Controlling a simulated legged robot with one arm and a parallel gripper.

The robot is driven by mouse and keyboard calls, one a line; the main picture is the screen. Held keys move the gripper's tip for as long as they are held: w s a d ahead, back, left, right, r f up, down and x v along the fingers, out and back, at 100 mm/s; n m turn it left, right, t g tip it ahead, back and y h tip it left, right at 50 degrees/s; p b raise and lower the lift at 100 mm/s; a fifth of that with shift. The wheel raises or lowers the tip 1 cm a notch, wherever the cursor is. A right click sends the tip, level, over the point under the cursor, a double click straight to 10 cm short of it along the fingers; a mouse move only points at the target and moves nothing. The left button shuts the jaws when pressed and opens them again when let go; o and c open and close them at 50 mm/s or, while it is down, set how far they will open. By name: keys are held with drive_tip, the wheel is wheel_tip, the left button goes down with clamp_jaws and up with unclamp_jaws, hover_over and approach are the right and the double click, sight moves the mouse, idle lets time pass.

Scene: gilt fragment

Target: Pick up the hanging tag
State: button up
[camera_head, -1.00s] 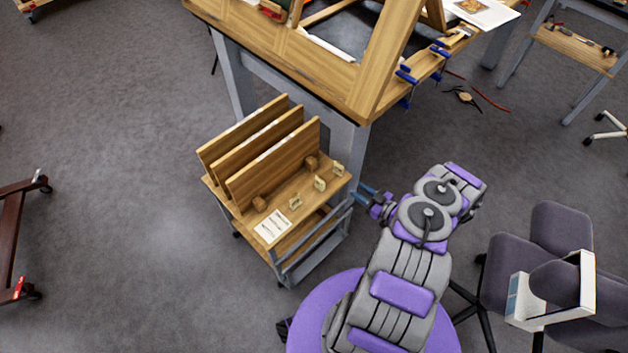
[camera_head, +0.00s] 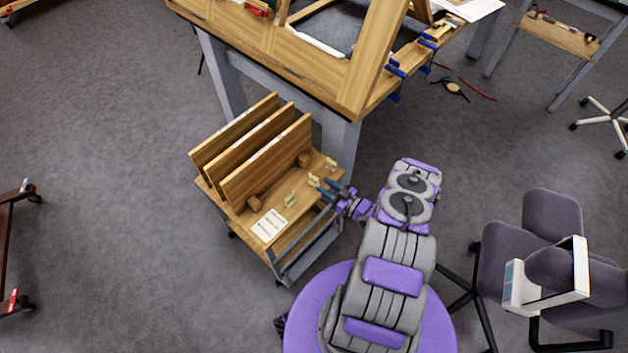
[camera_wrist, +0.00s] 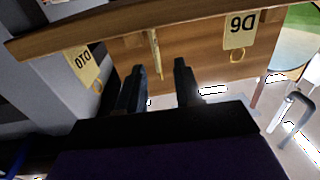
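Several small cream tags stand along the right part of the wooden cart top in the head view: a near one (camera_head: 291,201), a middle one (camera_head: 314,180) and a far one (camera_head: 331,164). My gripper (camera_head: 326,186) is at the cart's right edge, close to the middle tag. In the wrist view my gripper (camera_wrist: 157,70) is open, with two dark fingers apart. A tag seen edge-on (camera_wrist: 156,52) lines up with the gap between the fingertips; contact cannot be told. Tags with dark characters show at left (camera_wrist: 84,68) and right (camera_wrist: 240,32).
The cart (camera_head: 236,218) carries upright wooden boards (camera_head: 268,160), round wooden blocks and a printed card (camera_head: 269,225). A large workbench (camera_head: 290,62) stands behind it. Office chairs (camera_head: 535,245) are at right. Grey floor is open at left.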

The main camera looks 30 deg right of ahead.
sight(316, 179)
drive_tip(key=b+x, duration=0.1)
drive_tip(key=x, duration=0.1)
drive_tip(key=b+x, duration=0.1)
drive_tip(key=x, duration=0.2)
drive_tip(key=shift+w+d+f, duration=0.1)
drive_tip(key=shift+w+d, duration=0.1)
drive_tip(key=shift+w+a, duration=0.25)
drive_tip(key=shift+w, duration=0.25)
drive_tip(key=shift+c, duration=0.4)
clamp_jaws()
